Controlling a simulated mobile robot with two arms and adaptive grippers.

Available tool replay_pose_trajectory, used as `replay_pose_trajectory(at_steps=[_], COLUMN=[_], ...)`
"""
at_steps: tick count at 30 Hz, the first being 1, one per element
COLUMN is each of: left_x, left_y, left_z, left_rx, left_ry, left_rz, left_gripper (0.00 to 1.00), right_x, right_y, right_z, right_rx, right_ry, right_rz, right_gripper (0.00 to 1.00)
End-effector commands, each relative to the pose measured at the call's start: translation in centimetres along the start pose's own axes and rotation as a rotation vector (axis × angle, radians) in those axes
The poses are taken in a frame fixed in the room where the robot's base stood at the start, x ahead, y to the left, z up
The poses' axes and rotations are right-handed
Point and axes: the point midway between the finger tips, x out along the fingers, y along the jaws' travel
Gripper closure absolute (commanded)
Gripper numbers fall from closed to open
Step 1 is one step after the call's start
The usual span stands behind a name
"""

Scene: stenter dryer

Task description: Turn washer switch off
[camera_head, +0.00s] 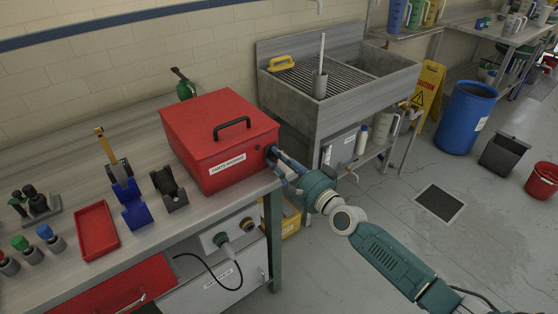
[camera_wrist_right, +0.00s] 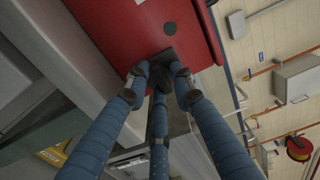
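The red parts washer (camera_head: 205,135), a box with a black lid handle and a white label, stands on the workbench. A dark switch plate (camera_wrist_right: 168,57) shows on its red face in the right wrist view. In the head view the switch is mostly hidden by my right gripper (camera_head: 272,160). My right gripper, with blue-grey fingers, reaches the washer's front right corner. In the wrist view its fingertips (camera_wrist_right: 160,82) converge close around the dark switch area. I cannot tell whether they touch or grip it. My left gripper is not in view.
A dark red round spot (camera_head: 256,147) sits left of the switch area. A metal sink (camera_head: 335,95) stands right of the bench. A red tray (camera_head: 97,232) and blue and black holders lie left. Floor at right is open around a drain (camera_head: 439,203).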

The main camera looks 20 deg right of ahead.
Motion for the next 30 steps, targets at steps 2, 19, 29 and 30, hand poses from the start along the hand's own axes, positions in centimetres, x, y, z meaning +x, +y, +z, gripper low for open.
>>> replay_pose_trajectory(at_steps=[2,19,29,30], left_x=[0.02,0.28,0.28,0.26], left_y=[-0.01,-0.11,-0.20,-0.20], left_z=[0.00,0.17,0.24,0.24], left_rx=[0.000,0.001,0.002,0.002], left_ry=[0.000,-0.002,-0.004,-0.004], left_rz=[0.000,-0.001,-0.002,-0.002], left_gripper=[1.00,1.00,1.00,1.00], right_x=[-0.08,-0.16,-0.19,-0.19], right_y=[0.36,0.72,0.77,0.77], right_z=[0.06,-0.03,-0.21,-0.24], right_rx=[-0.002,-0.289,-0.604,-0.643], right_ry=[-0.001,-0.004,-0.007,-0.007], right_rz=[0.007,0.013,0.016,0.016], right_gripper=[1.00,1.00,1.00,1.00])
